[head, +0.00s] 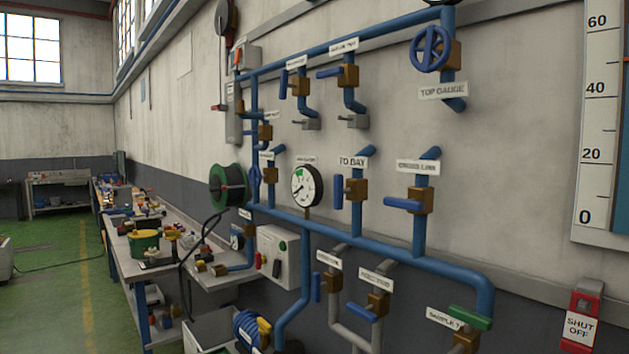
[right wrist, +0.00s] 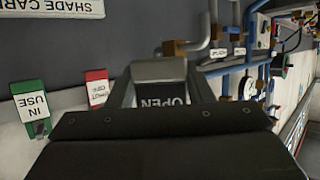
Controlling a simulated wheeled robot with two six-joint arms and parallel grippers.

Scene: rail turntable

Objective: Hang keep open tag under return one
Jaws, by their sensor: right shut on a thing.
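In the head view, two grey pipes with blue-handled valves sit at the lower middle. The left one has a blurred label (head: 328,259) above its valve with an upright blue handle (head: 316,287). The right one has a blurred label (head: 376,277) above its valve (head: 378,304). I cannot read for sure which is return one. Neither gripper shows in the head view.
Blue pipes (head: 375,243) with several valves cover the wall. A red SHUT OFF tag (head: 582,322) is at the lower right. A green IN USE tag (right wrist: 33,108) and a red tag (right wrist: 97,90) show in the right wrist view. A workbench (head: 130,258) stands left.

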